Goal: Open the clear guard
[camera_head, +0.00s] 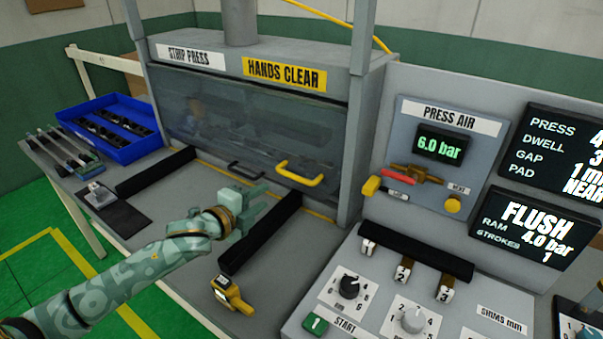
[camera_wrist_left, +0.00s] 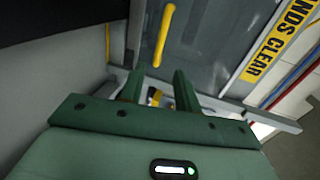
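The clear guard (camera_head: 225,125) is a see-through panel across the front of the strip press, and it is down. Its yellow handle (camera_head: 300,174) is a bar near the lower right of the panel. The handle also shows in the left wrist view (camera_wrist_left: 164,35), beyond the fingertips. My left gripper (camera_head: 262,198) is open and empty, a little left of and nearer than the yellow handle, not touching it. Its two spread fingers show in the left wrist view (camera_wrist_left: 158,82). My right gripper is not in view.
A black handle (camera_head: 246,170) sits left of the yellow one. Black bars (camera_head: 262,233) lie on the bench near my gripper. A yellow gauge (camera_head: 232,294) lies at the bench's front. A control panel (camera_head: 400,290) stands at right, and a blue tray (camera_head: 108,128) at left.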

